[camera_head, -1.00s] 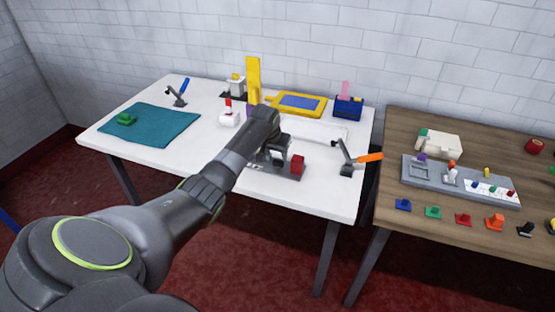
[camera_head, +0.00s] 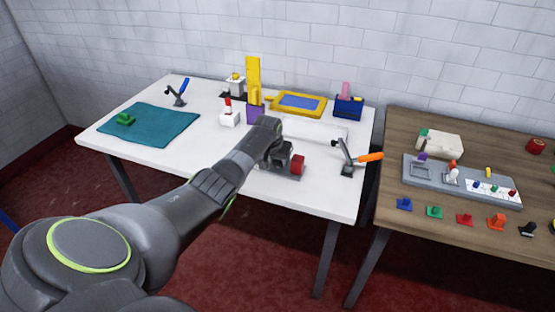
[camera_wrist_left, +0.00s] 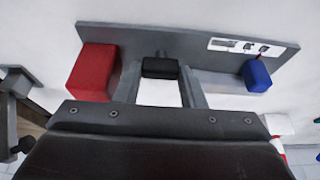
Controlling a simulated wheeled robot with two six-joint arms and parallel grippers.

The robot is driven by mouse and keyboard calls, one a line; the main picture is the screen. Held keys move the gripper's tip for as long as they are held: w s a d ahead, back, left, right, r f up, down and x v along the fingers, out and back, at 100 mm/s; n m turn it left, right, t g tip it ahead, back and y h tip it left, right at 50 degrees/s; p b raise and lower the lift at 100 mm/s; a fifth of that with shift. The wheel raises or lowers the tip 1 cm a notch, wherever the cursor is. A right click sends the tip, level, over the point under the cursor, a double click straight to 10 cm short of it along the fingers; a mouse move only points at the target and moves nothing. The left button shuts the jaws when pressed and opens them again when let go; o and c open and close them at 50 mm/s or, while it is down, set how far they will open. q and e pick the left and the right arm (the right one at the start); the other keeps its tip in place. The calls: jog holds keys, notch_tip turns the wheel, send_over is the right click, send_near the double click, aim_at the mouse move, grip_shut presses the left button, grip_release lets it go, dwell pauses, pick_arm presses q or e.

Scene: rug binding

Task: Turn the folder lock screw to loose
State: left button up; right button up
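The folder (camera_head: 287,177) is a grey plate on the white table, mostly hidden by my left arm in the head view. In the left wrist view the same grey plate (camera_wrist_left: 205,50) carries a red block (camera_wrist_left: 93,72) on the left, a blue block (camera_wrist_left: 256,75) on the right and a black knob (camera_wrist_left: 160,68) between them, which looks like the lock screw. My left gripper (camera_head: 283,160) is over the plate. In the wrist view its fingers (camera_wrist_left: 160,82) stand apart on either side of the knob; I cannot tell if they touch it. My right gripper is not in view.
An orange-handled clamp (camera_head: 350,160) stands right of the folder. A white block with a red top (camera_head: 229,117), a yellow tray (camera_head: 297,103) and a blue box (camera_head: 348,106) stand behind. A teal mat (camera_head: 150,125) lies left. The front left of the white table is clear.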

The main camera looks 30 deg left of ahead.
pick_arm(q)
jog(key=c, duration=0.4)
